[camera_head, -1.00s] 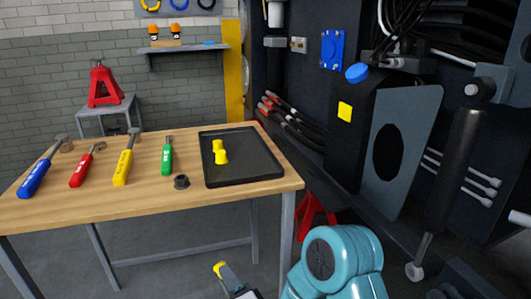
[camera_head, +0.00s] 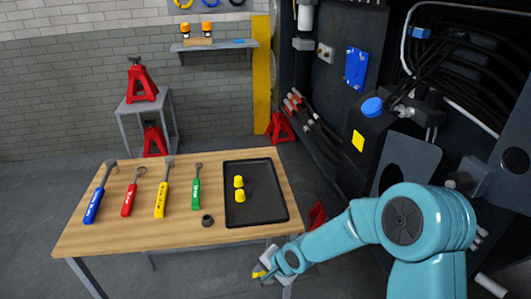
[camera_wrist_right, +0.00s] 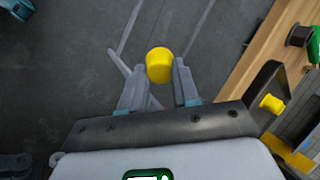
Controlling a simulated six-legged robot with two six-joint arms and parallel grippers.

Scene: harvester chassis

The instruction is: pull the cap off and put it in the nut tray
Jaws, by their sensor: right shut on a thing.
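My right gripper (camera_head: 264,271) is low in the head view, just beyond the table's near right edge. In the right wrist view its fingers (camera_wrist_right: 158,88) are shut on a yellow cap (camera_wrist_right: 160,64), which sticks out past the tips. In the head view this held cap (camera_head: 258,272) is small and partly hidden. The black nut tray (camera_head: 262,214) lies on the right of the table. My left gripper is not in view.
The wooden table (camera_head: 130,232) bears several coloured-handled tools and a dark ring-like part (camera_head: 207,220) left of the tray. The dark harvester chassis (camera_head: 330,100) with hoses fills the right. A red stand (camera_head: 317,214) is near the table's right side. The tray's right half is bare.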

